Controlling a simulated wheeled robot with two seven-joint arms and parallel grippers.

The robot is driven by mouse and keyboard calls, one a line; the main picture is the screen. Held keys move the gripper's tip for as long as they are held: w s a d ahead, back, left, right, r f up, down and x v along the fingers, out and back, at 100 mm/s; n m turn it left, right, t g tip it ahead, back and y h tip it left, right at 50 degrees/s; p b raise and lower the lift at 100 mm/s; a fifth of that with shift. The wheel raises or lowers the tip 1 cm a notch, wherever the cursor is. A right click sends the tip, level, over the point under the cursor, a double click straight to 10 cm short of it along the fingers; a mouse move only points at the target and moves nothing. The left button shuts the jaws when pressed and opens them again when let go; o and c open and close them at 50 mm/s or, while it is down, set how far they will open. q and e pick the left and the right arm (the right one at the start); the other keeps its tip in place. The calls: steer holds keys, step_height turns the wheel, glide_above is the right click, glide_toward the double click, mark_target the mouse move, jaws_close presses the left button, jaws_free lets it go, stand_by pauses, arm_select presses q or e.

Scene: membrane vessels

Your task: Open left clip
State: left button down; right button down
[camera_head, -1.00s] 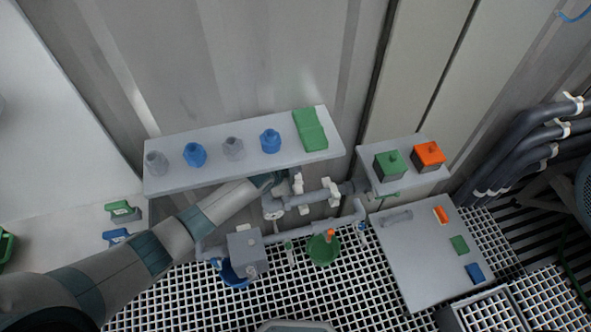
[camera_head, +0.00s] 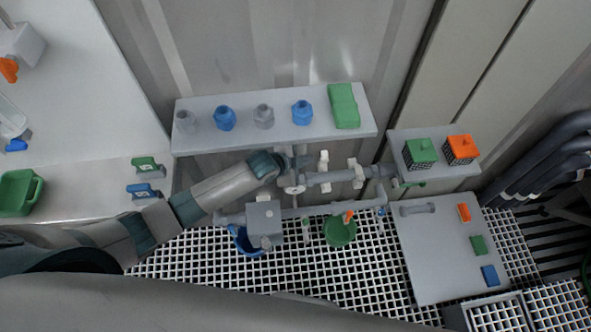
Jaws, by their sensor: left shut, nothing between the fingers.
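The left clip (camera_head: 323,164) is a small white upright clip on the grey horizontal pipe (camera_head: 338,176) below the shelf. A second white clip (camera_head: 357,173) sits further right on the same pipe. My left gripper (camera_head: 301,161) is shut and empty, just left of the left clip; a small gap seems to separate them. Its fingertips are small and partly blend with the grey pipe fittings, so contact is hard to judge. Whether the left clip's latch is open cannot be told at this size. My right gripper is not in view.
Above is a shelf (camera_head: 265,142) with blue and grey bottle-like pieces and a green block (camera_head: 344,106). Two boxes, green (camera_head: 420,152) and orange (camera_head: 461,149), stand right. White grating covers the floor.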

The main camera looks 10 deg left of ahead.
arm_select(q)
steer(key=shift+s+a, duration=0.45)
steer(key=shift+s, duration=0.25)
steer(key=shift+s+a, duration=0.45)
steer(key=shift+s, duration=0.3)
steer(key=shift+s+a, duration=0.45)
steer(key=shift+s, duration=0.25)
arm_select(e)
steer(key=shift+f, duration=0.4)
arm_select(q)
steer(key=shift+f+b, duration=0.1)
steer(key=shift+b, duration=0.3)
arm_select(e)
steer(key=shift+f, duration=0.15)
